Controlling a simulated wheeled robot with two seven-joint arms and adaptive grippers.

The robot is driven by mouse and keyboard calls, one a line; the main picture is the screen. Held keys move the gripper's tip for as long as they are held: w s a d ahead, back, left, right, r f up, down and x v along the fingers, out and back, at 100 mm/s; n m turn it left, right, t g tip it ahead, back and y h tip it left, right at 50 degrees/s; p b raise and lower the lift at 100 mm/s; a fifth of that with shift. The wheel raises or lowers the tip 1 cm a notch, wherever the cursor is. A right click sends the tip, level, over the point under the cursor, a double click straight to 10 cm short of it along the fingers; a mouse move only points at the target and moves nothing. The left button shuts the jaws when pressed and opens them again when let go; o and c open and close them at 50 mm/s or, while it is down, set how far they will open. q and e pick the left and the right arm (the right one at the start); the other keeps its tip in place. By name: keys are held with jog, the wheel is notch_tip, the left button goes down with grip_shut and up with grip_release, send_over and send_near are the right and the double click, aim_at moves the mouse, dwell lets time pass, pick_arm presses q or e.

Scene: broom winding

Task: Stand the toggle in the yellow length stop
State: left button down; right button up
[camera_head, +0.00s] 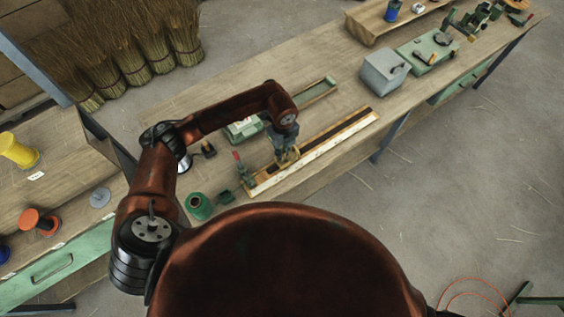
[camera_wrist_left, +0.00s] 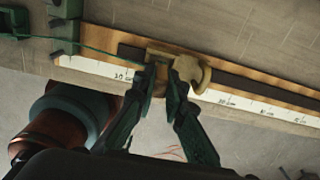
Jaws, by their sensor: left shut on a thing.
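The yellow length stop (camera_wrist_left: 190,68) sits on the dark rail of the measuring board, and it also shows in the head view (camera_head: 288,158). My left gripper (camera_wrist_left: 162,72) is at the stop, between its raised ends as seen from the wrist. Its fingers are nearly together on the small brown toggle (camera_wrist_left: 162,75), which they mostly hide. A thin green cord (camera_wrist_left: 85,45) runs from the left to the fingertips. In the head view my left gripper (camera_head: 284,150) points down over the board. I cannot tell whether the toggle touches the stop. My right gripper is out of view.
The measuring board (camera_head: 335,137) with its white scale lies along the bench's front edge. A red-handled clamp (camera_head: 238,160) stands at its left end, near a green spool (camera_head: 199,206). A grey box (camera_head: 384,73) stands farther right.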

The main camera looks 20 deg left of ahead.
pick_arm(q)
jog(key=shift+f+b, duration=0.6)
jog(key=shift+f, duration=0.7)
jog(key=c, duration=1.9)
grip_release()
jog(key=shift+r, duration=0.1)
notch_tip(320, 180, up, 12)
